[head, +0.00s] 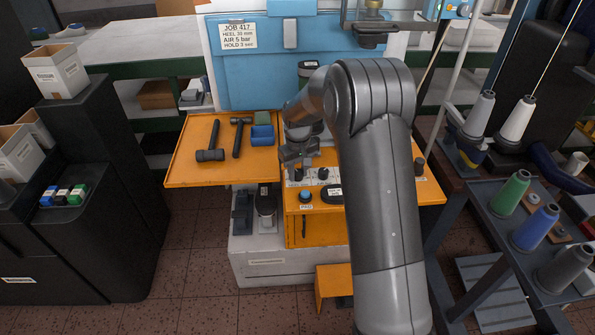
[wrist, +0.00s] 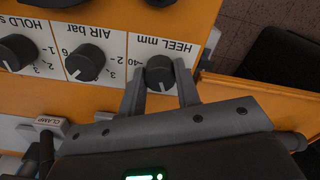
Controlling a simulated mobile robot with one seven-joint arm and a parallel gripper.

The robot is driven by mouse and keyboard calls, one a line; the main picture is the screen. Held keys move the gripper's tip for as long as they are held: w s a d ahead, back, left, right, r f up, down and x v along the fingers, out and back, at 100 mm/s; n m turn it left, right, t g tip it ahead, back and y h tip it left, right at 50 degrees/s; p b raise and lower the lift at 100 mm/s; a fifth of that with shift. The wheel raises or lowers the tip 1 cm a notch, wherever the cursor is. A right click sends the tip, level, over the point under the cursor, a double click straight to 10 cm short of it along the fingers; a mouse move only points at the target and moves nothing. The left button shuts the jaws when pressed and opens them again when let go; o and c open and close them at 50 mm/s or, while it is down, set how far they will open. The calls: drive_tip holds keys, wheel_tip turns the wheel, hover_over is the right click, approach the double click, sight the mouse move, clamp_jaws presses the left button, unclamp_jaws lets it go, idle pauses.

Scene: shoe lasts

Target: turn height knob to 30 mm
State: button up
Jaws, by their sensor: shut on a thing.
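The height knob (wrist: 160,73) is a black dial under the "HEEL mm" label in the wrist view. My gripper (wrist: 161,80) has its two fingers on either side of this knob and is shut on it. The scale beside the knob shows 40, partly hidden by a finger; the knob's exact setting cannot be read. In the head view my gripper (head: 298,160) is over the left end of the control panel, and my arm covers part of the panel.
The AIR bar knob (wrist: 85,62) and the HOLD knob (wrist: 18,52) stand beside the heel knob. A card (head: 238,36) reads HEEL 30 mm. Hammers (head: 211,155) lie on the orange shelf.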

sight(298, 172)
drive_tip(key=m, duration=0.4)
drive_tip(key=shift+m, duration=0.3)
idle(0.3)
drive_tip(key=o, duration=1)
wheel_tip(298, 172, up, 11)
drive_tip(key=shift+f, duration=0.1)
drive_tip(key=shift+s, duration=0.1)
idle(0.3)
